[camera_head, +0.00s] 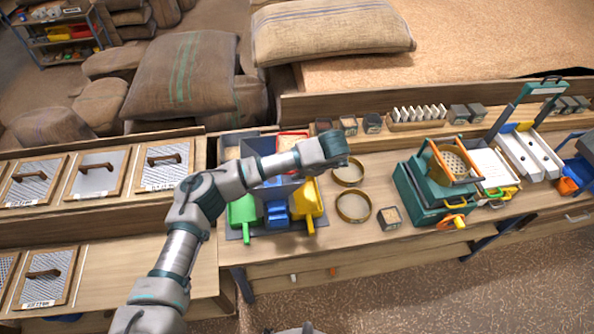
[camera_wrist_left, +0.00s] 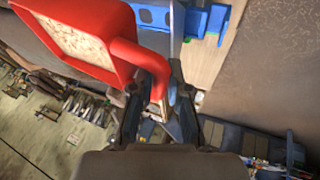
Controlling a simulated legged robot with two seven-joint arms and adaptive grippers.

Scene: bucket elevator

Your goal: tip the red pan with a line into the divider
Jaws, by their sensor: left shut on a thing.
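The red pan (camera_wrist_left: 118,50) is tilted in the left wrist view, with pale, grainy contents or a pale inner face showing. Its red handle runs down between my left fingers. My left gripper (camera_wrist_left: 157,88) is shut on that handle. In the head view my left wrist (camera_head: 325,150) hangs over the bench, and its fingers are hidden. A red rim (camera_head: 292,135) shows just behind the wrist. The grey-blue divider (camera_head: 241,134) stands partly behind my forearm. No line on the pan can be made out. My right gripper is not in view.
Green (camera_head: 243,212), blue (camera_head: 277,205) and yellow (camera_head: 308,200) scoops or bins stand in front of the divider. Two brass rings (camera_head: 353,207) and a small box (camera_head: 390,217) lie to the right. A teal sieve machine (camera_head: 420,190) stands farther right. Sacks (camera_head: 185,75) lie behind.

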